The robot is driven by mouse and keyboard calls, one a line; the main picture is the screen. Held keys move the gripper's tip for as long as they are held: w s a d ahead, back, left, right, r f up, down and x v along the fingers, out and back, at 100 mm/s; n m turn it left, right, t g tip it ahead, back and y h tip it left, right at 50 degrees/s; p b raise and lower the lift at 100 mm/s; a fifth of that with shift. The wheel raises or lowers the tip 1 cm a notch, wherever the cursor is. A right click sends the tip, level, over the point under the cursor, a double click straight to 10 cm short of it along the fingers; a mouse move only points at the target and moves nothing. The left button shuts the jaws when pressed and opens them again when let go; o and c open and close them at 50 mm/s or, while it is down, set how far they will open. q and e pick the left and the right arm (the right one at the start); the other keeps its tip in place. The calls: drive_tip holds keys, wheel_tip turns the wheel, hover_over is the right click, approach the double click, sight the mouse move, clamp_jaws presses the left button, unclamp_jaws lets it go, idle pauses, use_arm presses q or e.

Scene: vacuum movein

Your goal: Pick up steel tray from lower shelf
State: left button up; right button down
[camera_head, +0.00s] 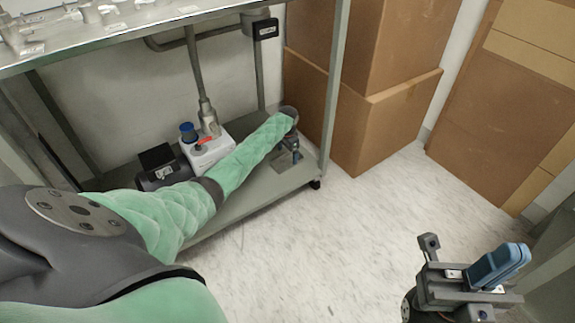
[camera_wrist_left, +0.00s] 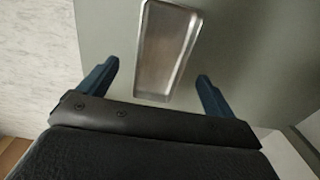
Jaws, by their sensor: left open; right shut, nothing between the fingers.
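The steel tray (camera_wrist_left: 166,50) is a shallow, shiny rectangular tray lying on the lower shelf (camera_wrist_left: 225,40) in the left wrist view. My left gripper (camera_wrist_left: 157,69) is open, with one blue finger on each side of the tray's near end. The fingers look apart from the tray; their height above the shelf is hard to tell. In the head view my left arm reaches down to the right end of the lower shelf (camera_head: 235,208), and the gripper (camera_head: 289,156) is small there. The tray is hard to make out in that view. My right gripper (camera_head: 499,265) is shut and empty at the lower right.
A white pump (camera_head: 208,153) and a dark device (camera_head: 162,168) stand on the lower shelf left of my gripper. The upper table top (camera_head: 140,22) overhangs the shelf, with a table leg (camera_head: 335,85) at its right. Cardboard boxes (camera_head: 375,120) stand behind. The floor in front is clear.

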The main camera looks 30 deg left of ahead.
sight(287, 163)
use_arm(q)
wheel_tip(287, 163, down, 4)
drive_tip(key=shift+r+b, duration=0.15)
drive_tip(key=shift+b, duration=0.45)
drive_tip(key=shift+r, duration=0.1)
drive_tip(key=shift+c, duration=0.2)
drive_tip(key=c, duration=1.1)
